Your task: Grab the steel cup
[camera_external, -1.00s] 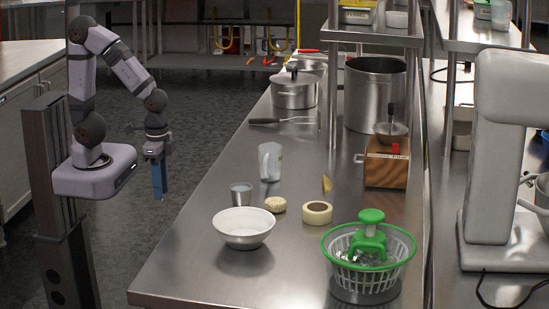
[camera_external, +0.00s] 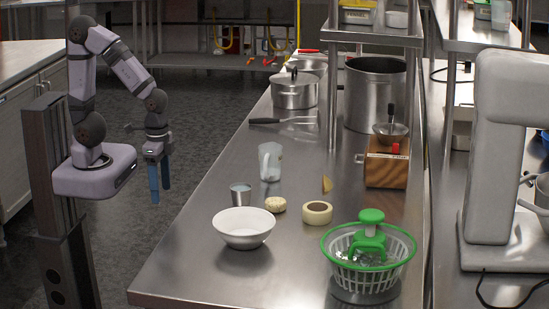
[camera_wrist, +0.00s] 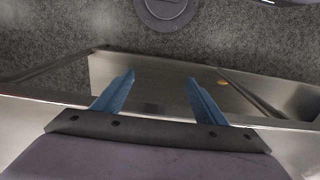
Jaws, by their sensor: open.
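The steel cup (camera_external: 240,195) stands upright on the steel counter (camera_external: 200,265), just behind the white bowl and near the counter's left edge. My gripper (camera_external: 160,198) hangs with its blue fingers pointing down over the floor, left of the counter and apart from the cup. In the wrist view my gripper (camera_wrist: 160,88) has its two blue fingers spread wide with nothing between them. The cup cannot be made out in the wrist view.
Near the cup are a white bowl (camera_external: 244,229), a clear pitcher (camera_external: 270,162), a round beige item (camera_external: 275,205) and a tape-like roll (camera_external: 317,212). A green-rimmed basket (camera_external: 367,258) stands front right. A wooden box (camera_external: 387,165), pots (camera_external: 294,92) and shelf posts stand farther back.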

